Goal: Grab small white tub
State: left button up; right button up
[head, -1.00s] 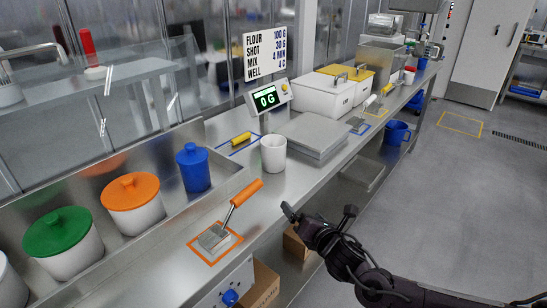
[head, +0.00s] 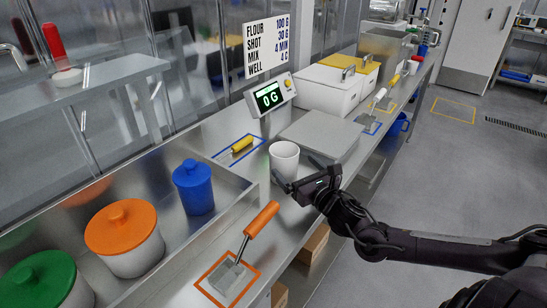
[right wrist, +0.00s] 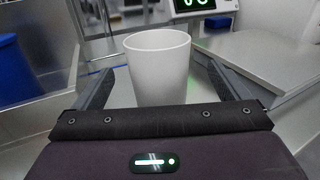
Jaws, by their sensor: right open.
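The small white tub (head: 284,158) stands upright and open-topped on the steel counter, in front of the scale (head: 270,95). My right gripper (head: 297,178) is open, low at the tub's near side. In the right wrist view the tub (right wrist: 158,65) stands between the two spread fingers (right wrist: 157,88), with a gap visible on each side. The tub's lower part is hidden behind the gripper body there. My left gripper is not in view.
A flat steel plate (head: 322,135) lies right of the tub. An orange-handled scoop (head: 262,218) lies in front, left of my right arm. A yellow-handled tool (head: 242,144) lies behind the tub. A blue canister (head: 193,187) and orange-lidded tub (head: 122,237) stand left.

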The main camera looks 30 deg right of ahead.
aim_at(278, 149)
jog(key=shift+w, duration=0.95)
jog(key=shift+w+r, duration=0.25)
jog(key=shift+w, duration=0.1)
jog(key=w+p, duration=0.1)
jog(key=w, duration=0.3)
jog(key=shift+w, duration=0.2)
jog(key=shift+w+f, duration=0.1)
jog(key=shift+w, duration=0.25)
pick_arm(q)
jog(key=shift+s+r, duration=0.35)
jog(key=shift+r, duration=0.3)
pick_arm(e)
jog(key=c, duration=0.4)
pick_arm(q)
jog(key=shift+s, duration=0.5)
pick_arm(e)
jog(key=c, duration=0.6)
